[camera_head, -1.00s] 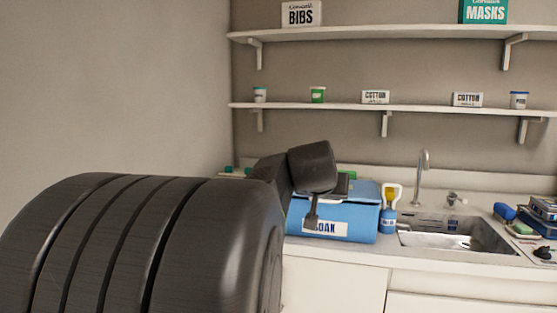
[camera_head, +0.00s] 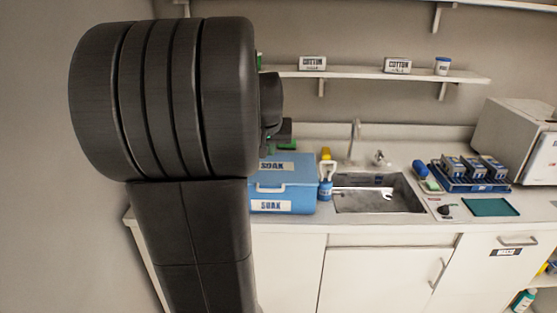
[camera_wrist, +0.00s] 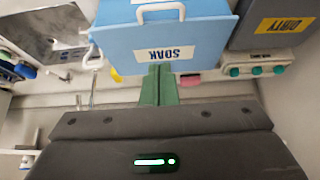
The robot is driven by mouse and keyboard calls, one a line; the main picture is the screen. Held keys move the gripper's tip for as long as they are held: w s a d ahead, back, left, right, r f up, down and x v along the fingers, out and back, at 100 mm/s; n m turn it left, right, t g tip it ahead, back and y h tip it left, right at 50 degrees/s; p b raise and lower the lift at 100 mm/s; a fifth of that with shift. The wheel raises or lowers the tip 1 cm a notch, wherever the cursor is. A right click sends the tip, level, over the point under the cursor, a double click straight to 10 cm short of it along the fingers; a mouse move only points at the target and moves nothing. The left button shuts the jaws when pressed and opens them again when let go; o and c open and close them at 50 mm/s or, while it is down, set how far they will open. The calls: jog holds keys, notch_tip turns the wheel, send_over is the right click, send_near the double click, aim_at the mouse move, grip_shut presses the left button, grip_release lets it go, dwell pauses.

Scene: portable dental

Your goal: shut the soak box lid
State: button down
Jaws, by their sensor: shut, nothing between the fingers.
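The blue soak box (camera_head: 297,203) stands on the counter left of the sink in the head view. Its lid (camera_head: 302,168), with a SOAK label on top, looks down on the box, with no clear gap. In the wrist view the lid (camera_wrist: 206,38) shows upside down, with its white handle (camera_wrist: 160,13) at the top edge. My gripper (camera_wrist: 160,72) is shut and empty, its green fingers close together by the lid edge opposite the handle. I cannot tell whether they touch it. In the head view my arm partly hides the gripper and the box's left side.
A grey bin with a yellow DIRTY label (camera_wrist: 285,25) is beside the box in the wrist view. A shelf (camera_head: 390,74) runs above; a blue tray (camera_head: 470,184) lies right of the sink.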

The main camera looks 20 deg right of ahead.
jog(key=p, duration=0.2)
send_over(271, 190)
jog(key=f, duration=0.8)
jog(key=shift+w+d+f, duration=0.1)
jog(key=shift+w+f, duration=0.15)
jog(key=shift+w, duration=0.1)
jog(key=shift+s+f, duration=0.2)
jog(key=shift+f, duration=0.4)
jog(key=shift+s+f, duration=0.15)
jog(key=shift+f, duration=0.4)
jog(key=shift+s+f, duration=0.2)
jog(key=shift+f, duration=0.5)
